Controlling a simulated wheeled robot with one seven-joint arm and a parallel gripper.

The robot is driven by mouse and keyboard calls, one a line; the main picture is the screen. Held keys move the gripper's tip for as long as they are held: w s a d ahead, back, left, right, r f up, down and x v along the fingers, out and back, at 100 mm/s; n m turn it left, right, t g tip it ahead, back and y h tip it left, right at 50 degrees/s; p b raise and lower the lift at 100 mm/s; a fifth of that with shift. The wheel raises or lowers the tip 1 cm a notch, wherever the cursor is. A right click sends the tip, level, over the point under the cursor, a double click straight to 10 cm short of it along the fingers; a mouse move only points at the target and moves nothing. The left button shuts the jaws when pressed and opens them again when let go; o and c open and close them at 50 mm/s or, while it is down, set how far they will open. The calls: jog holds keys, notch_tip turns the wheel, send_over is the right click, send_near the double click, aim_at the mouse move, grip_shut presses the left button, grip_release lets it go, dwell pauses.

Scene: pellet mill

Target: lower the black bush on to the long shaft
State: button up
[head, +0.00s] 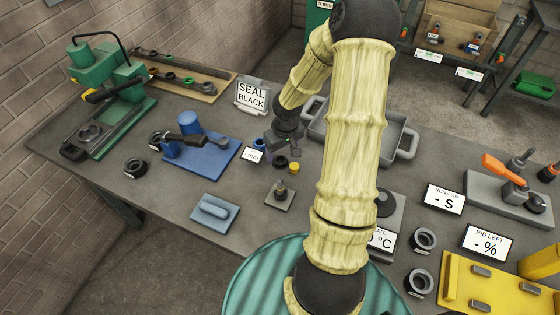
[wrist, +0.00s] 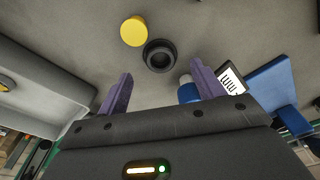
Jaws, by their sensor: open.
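The black bush (head: 281,161) is a small dark ring standing on the grey bench, in front of my gripper (head: 284,143). In the wrist view the black bush (wrist: 159,56) lies beyond the fingertips, roughly midway between them, with its bore visible. My gripper (wrist: 163,82) is open, with nothing between its fingers. A short upright post (head: 280,186) stands on a small dark square plate nearer the robot; I cannot tell for sure that it is the long shaft. It does not show clearly in the wrist view.
A yellow bush (head: 294,167) stands close beside the black one; a blue bush (head: 259,145) is to the left. A sign reads SEAL BLACK (head: 251,96). A grey tray (head: 398,143) lies right, partly behind my arm.

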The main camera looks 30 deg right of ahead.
aim_at(279, 162)
jog(key=f, duration=0.4)
jog(key=shift+w+f, duration=0.2)
jog(key=shift+w, duration=0.15)
jog(key=c, duration=1.2)
jog(key=shift+o, duration=0.2)
jog(key=shift+r, duration=0.15)
notch_tip(279, 162, up, 10)
jog(key=p, duration=0.1)
